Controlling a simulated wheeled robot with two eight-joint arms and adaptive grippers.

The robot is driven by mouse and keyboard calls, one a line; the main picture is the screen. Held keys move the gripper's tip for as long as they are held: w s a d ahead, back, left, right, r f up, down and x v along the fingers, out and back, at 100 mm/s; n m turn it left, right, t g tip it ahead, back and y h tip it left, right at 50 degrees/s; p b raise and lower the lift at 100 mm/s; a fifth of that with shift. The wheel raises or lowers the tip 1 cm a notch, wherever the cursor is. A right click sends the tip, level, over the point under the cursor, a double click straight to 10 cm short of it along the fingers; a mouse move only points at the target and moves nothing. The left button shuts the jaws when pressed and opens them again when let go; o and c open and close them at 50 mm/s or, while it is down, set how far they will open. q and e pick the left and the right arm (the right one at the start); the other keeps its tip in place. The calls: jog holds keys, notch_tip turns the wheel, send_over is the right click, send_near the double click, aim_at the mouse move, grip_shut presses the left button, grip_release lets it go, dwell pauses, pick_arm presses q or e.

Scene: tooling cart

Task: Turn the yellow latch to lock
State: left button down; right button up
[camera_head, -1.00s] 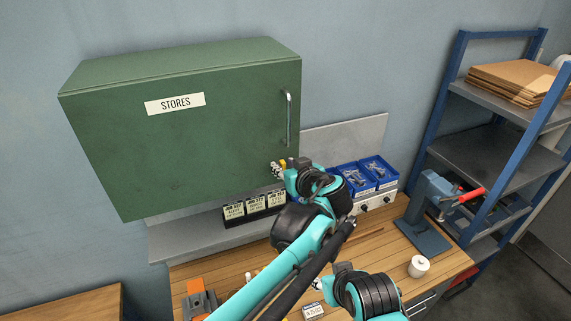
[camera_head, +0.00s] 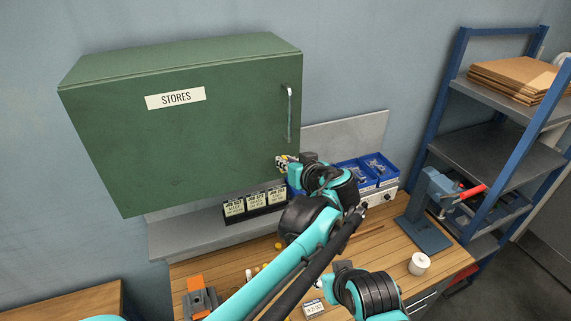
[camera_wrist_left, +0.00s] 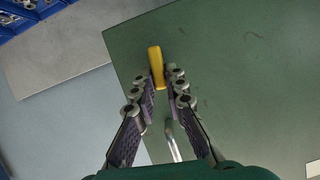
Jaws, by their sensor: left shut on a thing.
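The yellow latch (camera_wrist_left: 156,66) is on the green cabinet door (camera_head: 190,135), near its lower right edge below the metal handle (camera_head: 289,112). My left gripper (camera_head: 281,163) is at the latch, and its fingers (camera_wrist_left: 160,88) are shut on the latch's near part in the left wrist view. The latch's far end sticks out beyond the fingertips. In the head view the gripper covers most of the latch, so its exact angle is hard to tell there. My right gripper (camera_head: 322,286) is low over the bench, partly hidden by its wrist; its fingers are unclear.
Below the cabinet stand labelled boxes (camera_head: 256,206) and blue bins (camera_head: 369,170). The wooden bench (camera_head: 385,245) holds a blue press (camera_head: 428,215) and a white roll (camera_head: 419,264). Blue shelving (camera_head: 485,150) stands at the right.

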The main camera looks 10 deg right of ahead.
pick_arm(q)
jog(key=shift+w+d+f+m+t+y+b, duration=0.1)
jog(key=shift+d+f+m+t+y+b, duration=0.2)
jog(key=shift+m+y+b, duration=1.2)
jog(key=shift+s+d+f+m+t+y+b, duration=0.1)
jog(key=shift+d+f+m+t+y+b, duration=0.4)
jog(key=shift+m+b, duration=1.75)
jog(key=shift+w+f+m+t+y+b, duration=0.15)
jog(key=shift+m+y+b, duration=1.15)
jog(key=shift+m, duration=1.15)
jog(key=c, duration=1.6)
grip_release()
jog(key=shift+o, duration=0.2)
jog(key=v, duration=0.7)
jog(key=shift+s+d, duration=0.2)
